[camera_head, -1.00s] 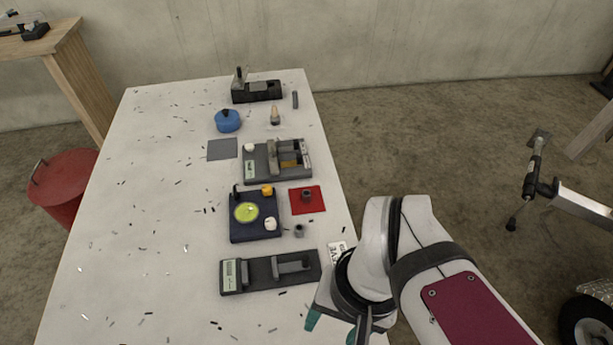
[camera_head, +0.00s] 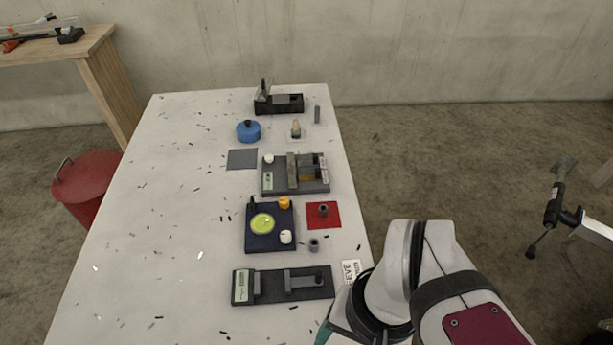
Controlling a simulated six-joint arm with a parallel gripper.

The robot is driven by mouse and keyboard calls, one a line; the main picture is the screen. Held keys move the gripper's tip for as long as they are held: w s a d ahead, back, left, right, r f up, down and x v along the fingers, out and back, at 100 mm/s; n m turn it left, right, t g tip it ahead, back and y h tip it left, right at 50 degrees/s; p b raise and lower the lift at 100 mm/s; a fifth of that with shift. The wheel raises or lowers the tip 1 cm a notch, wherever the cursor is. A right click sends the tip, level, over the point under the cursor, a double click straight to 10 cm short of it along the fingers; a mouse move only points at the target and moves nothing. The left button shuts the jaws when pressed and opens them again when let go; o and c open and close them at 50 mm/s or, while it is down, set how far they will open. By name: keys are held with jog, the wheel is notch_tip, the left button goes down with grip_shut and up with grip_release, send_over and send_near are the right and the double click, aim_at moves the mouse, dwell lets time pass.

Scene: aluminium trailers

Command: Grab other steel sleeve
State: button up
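One small grey steel sleeve (camera_head: 323,210) stands on the red square mat (camera_head: 334,222). Another grey sleeve (camera_head: 314,245) stands on the bare white table just below the mat, beside the dark blue fixture. A white label with dark lettering (camera_head: 351,271) lies to its lower right, partly behind my arm. My gripper (camera_head: 322,337) is at the bottom edge of the picture, low and right of the table's front part. Only a bit of a teal fingertip shows, so its opening is hidden. Both sleeves are apart from the gripper.
A dark blue fixture with a yellow-green disc (camera_head: 257,243) stands left of the sleeves. A grey gauge block with a display (camera_head: 308,294) lies in front. A grey fixture (camera_head: 316,187), a blue round pot (camera_head: 248,137) and a black device (camera_head: 292,110) stand farther back.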

jog(key=w+d+f+m+y, duration=0.1)
jog(key=w+f+m+y, duration=0.3)
jog(key=w, duration=0.3)
jog(key=w+d+f+m+y, duration=0.1)
jog(key=w+m+y, duration=0.3)
jog(key=w+m, duration=0.25)
jog(key=m+t+y, duration=0.1)
jog(key=m+t, duration=0.6)
jog(key=m, duration=0.1)
send_near(319, 245)
jog(key=shift+m+t, duration=0.35)
jog(key=shift+t, duration=0.05)
jog(key=x, duration=0.9)
jog(key=shift+s+a+f, duration=0.15)
jog(key=shift+a, duration=0.25)
grip_shut()
